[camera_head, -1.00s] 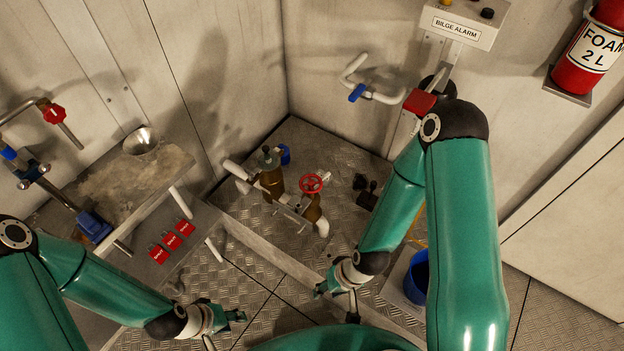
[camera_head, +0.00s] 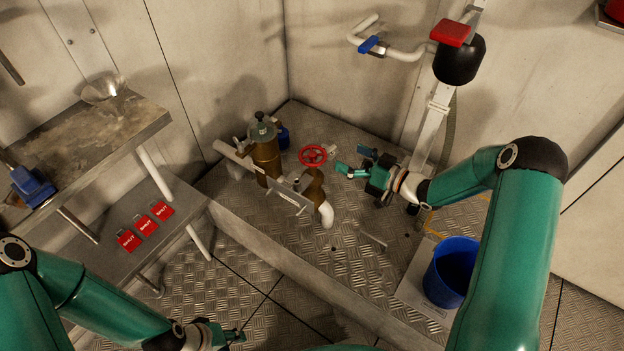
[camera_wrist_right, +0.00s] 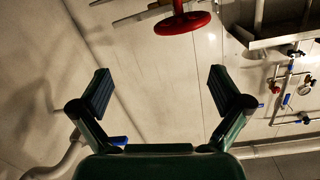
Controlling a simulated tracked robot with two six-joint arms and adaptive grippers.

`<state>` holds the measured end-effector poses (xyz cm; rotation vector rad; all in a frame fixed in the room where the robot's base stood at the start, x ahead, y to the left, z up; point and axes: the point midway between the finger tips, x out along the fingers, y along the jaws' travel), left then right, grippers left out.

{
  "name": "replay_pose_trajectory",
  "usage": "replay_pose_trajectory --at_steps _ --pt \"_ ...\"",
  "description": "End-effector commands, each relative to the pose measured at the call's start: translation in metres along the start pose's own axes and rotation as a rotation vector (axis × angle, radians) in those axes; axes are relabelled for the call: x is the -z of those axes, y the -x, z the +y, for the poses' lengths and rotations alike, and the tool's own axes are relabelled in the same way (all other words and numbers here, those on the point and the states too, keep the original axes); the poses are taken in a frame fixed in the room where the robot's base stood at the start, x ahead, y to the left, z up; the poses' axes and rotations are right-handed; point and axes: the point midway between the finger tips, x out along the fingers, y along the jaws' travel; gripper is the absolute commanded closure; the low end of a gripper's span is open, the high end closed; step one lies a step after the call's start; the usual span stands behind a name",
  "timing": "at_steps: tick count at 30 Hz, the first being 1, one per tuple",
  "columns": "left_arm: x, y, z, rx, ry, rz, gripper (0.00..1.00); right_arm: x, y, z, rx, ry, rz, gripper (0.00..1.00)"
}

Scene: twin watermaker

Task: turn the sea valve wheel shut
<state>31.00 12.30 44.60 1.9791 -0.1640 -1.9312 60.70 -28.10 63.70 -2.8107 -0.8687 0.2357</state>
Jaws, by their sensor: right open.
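The red sea valve wheel (camera_head: 313,155) sits on top of a brown valve body (camera_head: 314,186) on the raised plate floor. My right gripper (camera_head: 355,162) is just to the right of the wheel, with open, empty fingers pointing toward it and a small gap between. In the right wrist view the red wheel (camera_wrist_right: 183,23) shows at the top, beyond the spread fingertips (camera_wrist_right: 160,88) and not between them. My left gripper (camera_head: 236,336) is low at the bottom edge, far from the wheel; its fingers are too small and cut off to read.
A brown strainer (camera_head: 265,150) and pipes stand left of the wheel. A blue bucket (camera_head: 453,271) is at the right. Red tags (camera_head: 145,225) lie on the lower shelf. A white pipe with a blue handle (camera_head: 372,45) is on the wall behind. Open floor plate lies in front.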

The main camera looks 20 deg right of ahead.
Motion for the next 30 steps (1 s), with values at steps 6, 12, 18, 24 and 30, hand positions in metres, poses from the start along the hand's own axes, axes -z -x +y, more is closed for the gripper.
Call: replay_pose_trajectory --at_steps 6,12,18,24,30 --pt "0.001 -0.065 -0.023 0.0 0.0 0.001 0.6 -0.023 0.042 0.025 0.223 0.188 0.071 0.0" --pt "0.001 -0.076 -0.027 0.0 0.0 0.001 0.6 -0.028 0.061 0.025 0.315 0.241 0.06 0.0" --pt "0.001 -0.077 -0.028 0.0 0.0 0.001 0.6 -0.027 0.044 0.017 0.326 0.243 0.059 0.0" --pt "0.001 -0.084 -0.03 0.0 0.0 0.001 0.6 -0.027 0.007 0.004 0.327 0.243 0.059 0.0" --pt "0.001 -0.091 -0.033 0.0 0.0 0.001 0.6 -0.027 -0.035 -0.01 0.327 0.243 0.059 0.0"
